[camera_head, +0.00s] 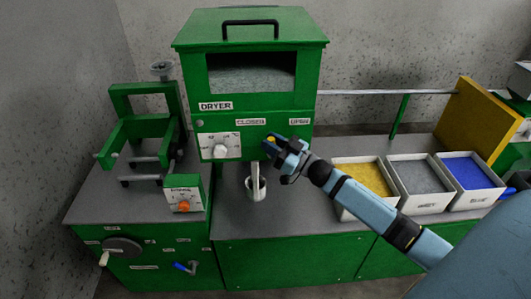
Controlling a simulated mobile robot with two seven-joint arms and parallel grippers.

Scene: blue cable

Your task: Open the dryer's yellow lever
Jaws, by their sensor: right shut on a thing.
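The green dryer (250,84) stands at the back of the bench, with a window of grey material and labels reading DRYER, CLOSED and what looks like OPEN. A small bit of the yellow lever (271,139) shows on the dryer's front, below and between the CLOSED and OPEN labels. My right gripper (277,143) reaches in from the lower right and is shut on the yellow lever; its fingers hide most of it. My left gripper is not in view.
A white dial (220,150) is left of the lever. A white container (256,188) stands under the dryer. Bins of yellow (366,172), grey (418,177) and blue (468,172) material stand right. A green machine (142,133) with an orange knob (184,206) stands left.

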